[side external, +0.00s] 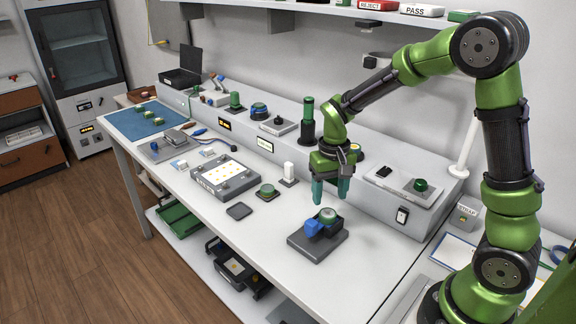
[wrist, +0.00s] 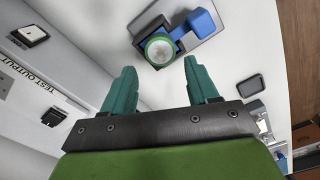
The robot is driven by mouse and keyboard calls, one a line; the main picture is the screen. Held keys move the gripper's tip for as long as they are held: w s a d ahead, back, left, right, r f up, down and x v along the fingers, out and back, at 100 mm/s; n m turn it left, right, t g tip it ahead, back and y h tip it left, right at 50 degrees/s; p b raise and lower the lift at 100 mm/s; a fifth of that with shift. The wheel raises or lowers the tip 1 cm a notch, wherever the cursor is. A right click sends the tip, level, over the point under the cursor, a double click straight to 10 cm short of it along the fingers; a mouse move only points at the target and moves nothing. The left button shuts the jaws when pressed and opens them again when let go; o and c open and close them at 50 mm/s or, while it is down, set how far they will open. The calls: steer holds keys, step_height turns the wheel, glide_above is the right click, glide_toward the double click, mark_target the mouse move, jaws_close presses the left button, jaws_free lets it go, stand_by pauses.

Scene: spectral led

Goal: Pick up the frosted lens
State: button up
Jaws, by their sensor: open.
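The frosted lens appears to be the round pale disc (side external: 328,214) with a green rim, seated on a grey block fixture (side external: 305,243) with a blue clamp (side external: 316,228). In the wrist view the disc (wrist: 160,49) is near the top centre, with the blue part (wrist: 201,22) to its right. My gripper (side external: 331,198) points down above the fixture, its two teal fingers apart. In the wrist view the gripper (wrist: 160,68) is open and empty, and the disc shows between and just beyond the fingertips. The disc looks apart from the fingers.
A green-rimmed round part (side external: 267,190) lies on the bench left of the fixture, by a dark flat pad (side external: 238,211) and a lit panel box (side external: 224,176). A raised console with a switch (side external: 402,215) runs behind. The bench front right of the fixture is clear.

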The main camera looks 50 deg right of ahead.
mark_target(328, 213)
step_height(328, 213, down, 6)
steer(key=shift+s+a+r, duration=0.1)
steer(key=shift+s+r, duration=0.05)
stand_by(0.3)
steer(key=c, duration=0.8)
steer(key=shift+r, duration=0.2)
